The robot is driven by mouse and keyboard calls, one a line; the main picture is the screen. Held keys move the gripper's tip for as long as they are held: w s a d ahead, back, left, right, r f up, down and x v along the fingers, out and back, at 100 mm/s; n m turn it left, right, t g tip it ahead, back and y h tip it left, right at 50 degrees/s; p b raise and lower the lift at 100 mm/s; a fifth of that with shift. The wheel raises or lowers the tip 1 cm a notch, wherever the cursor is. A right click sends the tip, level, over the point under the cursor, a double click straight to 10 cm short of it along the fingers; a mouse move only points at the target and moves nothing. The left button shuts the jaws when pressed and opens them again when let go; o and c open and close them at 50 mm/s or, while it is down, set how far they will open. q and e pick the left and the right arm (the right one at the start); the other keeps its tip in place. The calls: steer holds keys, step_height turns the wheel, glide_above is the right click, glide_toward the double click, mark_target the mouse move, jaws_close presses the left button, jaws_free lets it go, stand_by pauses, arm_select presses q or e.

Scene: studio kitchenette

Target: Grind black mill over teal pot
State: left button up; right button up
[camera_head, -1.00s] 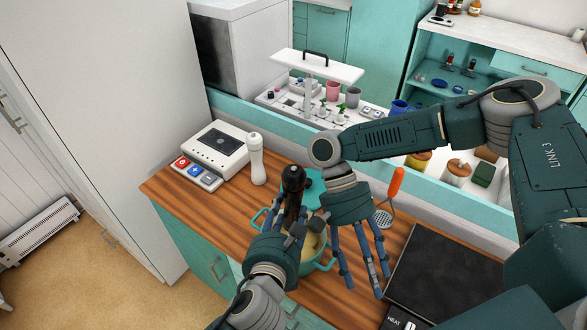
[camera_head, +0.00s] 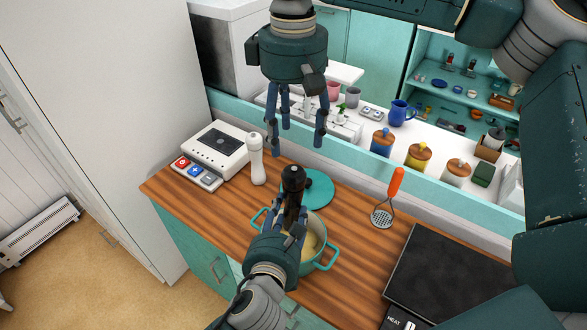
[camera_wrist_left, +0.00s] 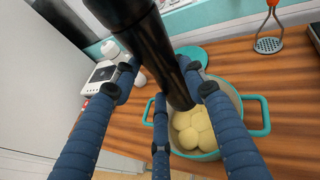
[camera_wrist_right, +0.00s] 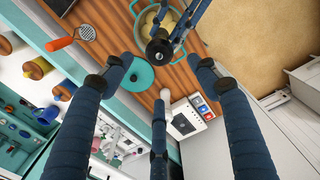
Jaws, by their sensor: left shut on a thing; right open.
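The black mill (camera_head: 292,188) is held by my left gripper (camera_head: 290,212) above the teal pot (camera_head: 326,262). In the left wrist view the mill (camera_wrist_left: 157,55) leans, its lower end over the pot (camera_wrist_left: 262,118), with the fingers around it. Pale round pieces, like potatoes, lie in the pot. In the right wrist view the mill's top (camera_wrist_right: 158,52) shows in front of the pot. My right gripper (camera_head: 298,130) is open and empty, pointing down, high above the back of the counter. The mill's top is clear of its fingers.
A teal lid (camera_head: 318,188) lies behind the pot. A white mill (camera_head: 256,160) stands beside a white appliance (camera_head: 218,143) at the left. An orange-handled masher (camera_head: 394,190) and a dark hob (camera_head: 450,275) are at the right. Jars line the ledge behind.

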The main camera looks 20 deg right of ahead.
mark_target(293, 170)
step_height(293, 170, down, 10)
steer(key=shift+f, duration=0.15)
stand_by(0.3)
steer(key=c, duration=1.2)
